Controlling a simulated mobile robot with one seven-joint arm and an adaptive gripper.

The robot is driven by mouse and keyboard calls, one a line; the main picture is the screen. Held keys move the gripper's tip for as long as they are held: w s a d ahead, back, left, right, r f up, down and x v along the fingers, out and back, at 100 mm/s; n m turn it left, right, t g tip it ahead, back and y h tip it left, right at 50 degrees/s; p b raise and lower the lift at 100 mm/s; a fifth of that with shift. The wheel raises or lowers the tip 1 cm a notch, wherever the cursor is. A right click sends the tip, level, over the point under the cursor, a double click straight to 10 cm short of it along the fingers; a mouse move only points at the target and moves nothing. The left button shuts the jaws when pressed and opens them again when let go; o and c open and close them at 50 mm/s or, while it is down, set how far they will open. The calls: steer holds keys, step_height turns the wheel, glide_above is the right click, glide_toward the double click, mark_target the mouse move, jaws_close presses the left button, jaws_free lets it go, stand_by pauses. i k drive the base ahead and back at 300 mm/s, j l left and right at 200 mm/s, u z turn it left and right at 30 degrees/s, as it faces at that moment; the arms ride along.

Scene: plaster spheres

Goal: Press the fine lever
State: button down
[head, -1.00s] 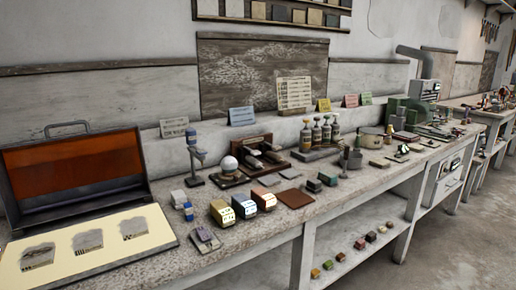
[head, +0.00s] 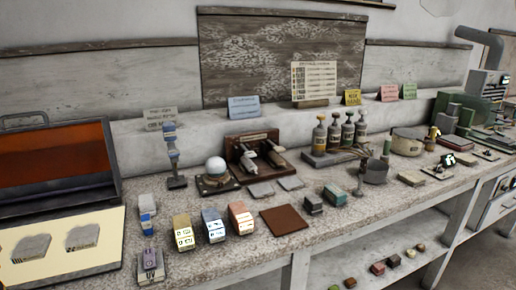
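A dark brown stand with two pale levers (head: 254,160) sits on the bench near the middle of the head view. The left lever (head: 247,160) and the right lever (head: 274,156) lie side by side, tilted toward the front. No lettering is readable at this size, so I cannot tell which is the fine one. A white plaster sphere (head: 216,166) rests on a dark base just left of the stand. Two grey plates (head: 261,190) lie in front of it. My gripper is not in view.
A blue-grey upright instrument (head: 172,155) stands left of the sphere. Yellow, blue and orange blocks (head: 213,226) and a brown square mat (head: 284,220) lie nearer the front edge. Several pump bottles (head: 340,132) stand right of the levers. An open case (head: 58,165) is at far left.

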mark_target(248, 154)
steer(key=i+l, duration=0.15)
steer(key=i+l+u, duration=0.1)
steer(key=l, duration=0.25)
steer(key=i+j, duration=0.3)
steer(key=i, duration=0.15)
steer(key=i+j, duration=0.3)
steer(key=i, duration=0.2)
